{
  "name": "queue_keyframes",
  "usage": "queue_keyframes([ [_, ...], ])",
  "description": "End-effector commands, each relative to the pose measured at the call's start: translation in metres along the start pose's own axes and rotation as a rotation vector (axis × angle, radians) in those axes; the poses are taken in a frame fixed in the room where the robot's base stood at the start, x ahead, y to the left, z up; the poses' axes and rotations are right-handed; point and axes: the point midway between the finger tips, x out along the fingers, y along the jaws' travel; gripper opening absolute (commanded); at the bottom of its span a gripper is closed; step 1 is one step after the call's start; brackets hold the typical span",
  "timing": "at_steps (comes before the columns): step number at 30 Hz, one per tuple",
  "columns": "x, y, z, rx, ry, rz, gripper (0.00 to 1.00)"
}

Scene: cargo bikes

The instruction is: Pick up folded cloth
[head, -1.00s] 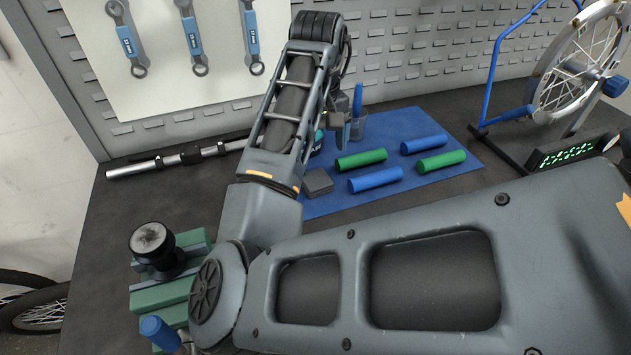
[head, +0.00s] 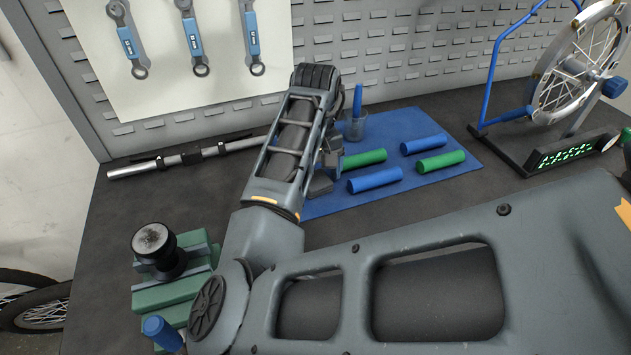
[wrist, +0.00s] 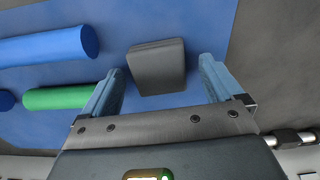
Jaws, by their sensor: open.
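The folded cloth (wrist: 157,67) is a dark grey, thick square pad lying on the blue mat (wrist: 180,20). In the wrist view it lies between and just beyond the two blue fingertips of my gripper (wrist: 160,80), closer to the left finger. In the head view the cloth (head: 320,185) shows only in part beside my forearm. My gripper (head: 331,160) hangs over the mat there, partly hidden by my arm. The jaws are open and nothing is held. I cannot tell how high the fingertips are above the mat.
Blue cylinders (head: 375,180) and green cylinders (head: 441,161) lie on the mat to the right of the cloth. A clear cup (head: 355,128) with a blue item stands behind. A metal bar (head: 165,162) lies at the back left. A wheel stand (head: 510,150) is at right.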

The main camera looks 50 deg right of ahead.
Motion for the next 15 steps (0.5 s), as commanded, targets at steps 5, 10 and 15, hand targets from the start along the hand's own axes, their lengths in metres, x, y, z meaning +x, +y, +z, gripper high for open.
queue_keyframes([
  [5,-0.0002,0.0001,0.0,0.0,0.0,0.0,0.79],
  [10,-0.0003,0.0001,0.0,0.0,0.0,0.0,0.63],
  [15,-0.0003,0.0001,0.0,0.0,0.0,0.0,0.47],
])
